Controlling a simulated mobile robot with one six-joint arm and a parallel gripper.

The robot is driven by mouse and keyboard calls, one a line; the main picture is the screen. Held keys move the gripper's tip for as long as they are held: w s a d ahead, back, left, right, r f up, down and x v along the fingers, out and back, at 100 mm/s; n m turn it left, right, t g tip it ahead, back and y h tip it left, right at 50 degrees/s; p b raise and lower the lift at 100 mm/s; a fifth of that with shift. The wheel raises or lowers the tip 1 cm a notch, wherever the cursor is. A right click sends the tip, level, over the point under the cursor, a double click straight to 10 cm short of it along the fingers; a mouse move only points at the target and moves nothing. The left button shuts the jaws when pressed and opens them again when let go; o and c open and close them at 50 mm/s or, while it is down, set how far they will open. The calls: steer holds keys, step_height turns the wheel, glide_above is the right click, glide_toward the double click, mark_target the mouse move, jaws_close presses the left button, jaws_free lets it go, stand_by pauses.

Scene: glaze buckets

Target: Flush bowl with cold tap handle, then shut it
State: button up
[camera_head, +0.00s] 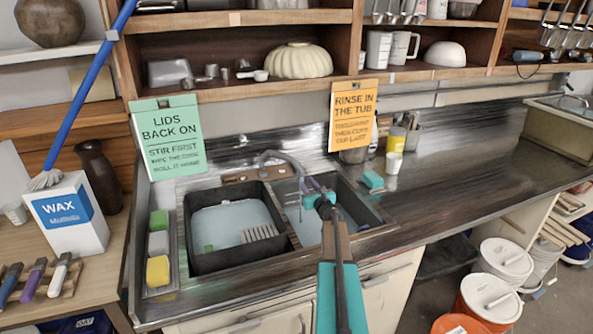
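A grey curved tap (285,158) stands behind the sink on a wooden-looking strip (252,175). The left sink bowl (190,235) is dark and holds pale liquid, a green block and a ribbed whitish piece. The right sink bowl (352,192) is partly hidden behind my arm. My gripper (318,198) is over the right bowl, just right of the tap spout. Small purple and blue parts show at its end; I cannot tell whether these are a tap handle or part of my gripper. Its fingers are too small to read. No running water is clearly visible.
A sponge caddy (160,292) stands left of the sink, and a teal sponge (372,180) right of it. A yellow bottle (396,140) and a white cup (393,162) stand behind. The counter further right is clear. Lidded buckets (489,298) stand on the floor at right.

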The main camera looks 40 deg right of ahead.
mark_target(296, 170)
steer(key=shift+p+x, duration=3)
steer(key=shift+x, duration=3.4)
steer(key=shift+a, duration=0.1)
jaws_close()
